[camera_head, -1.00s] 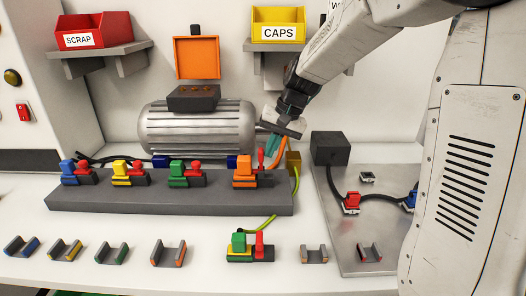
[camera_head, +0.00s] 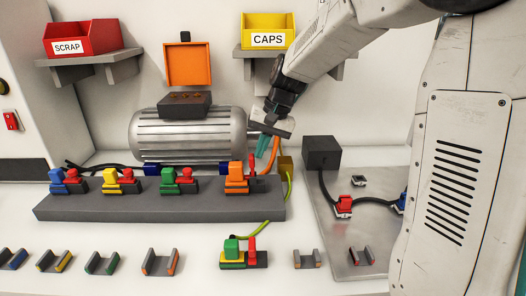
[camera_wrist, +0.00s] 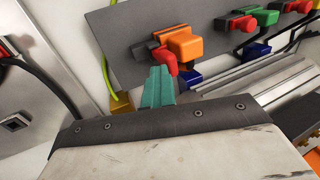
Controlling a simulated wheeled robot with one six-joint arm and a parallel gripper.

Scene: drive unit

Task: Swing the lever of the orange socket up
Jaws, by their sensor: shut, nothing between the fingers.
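The orange socket (camera_head: 236,178) stands at the right end of the grey rail (camera_head: 150,204). Its red lever (camera_head: 252,167) stands at its right side and looks taller than the levers of the neighbouring sockets; its exact angle is hard to tell. My gripper (camera_head: 263,147), with teal fingers, is shut and empty, just behind and above the lever in the head view. In the wrist view the teal fingertips (camera_wrist: 158,82) point toward the orange socket (camera_wrist: 186,43) and its red lever (camera_wrist: 167,61).
Blue, yellow and green (camera_head: 173,180) sockets line the rail to the left. An orange cable and a brass block (camera_head: 286,165) lie close to my gripper. A grey motor (camera_head: 187,134) stands behind. A green-yellow socket (camera_head: 232,250) and several loose clips lie in front.

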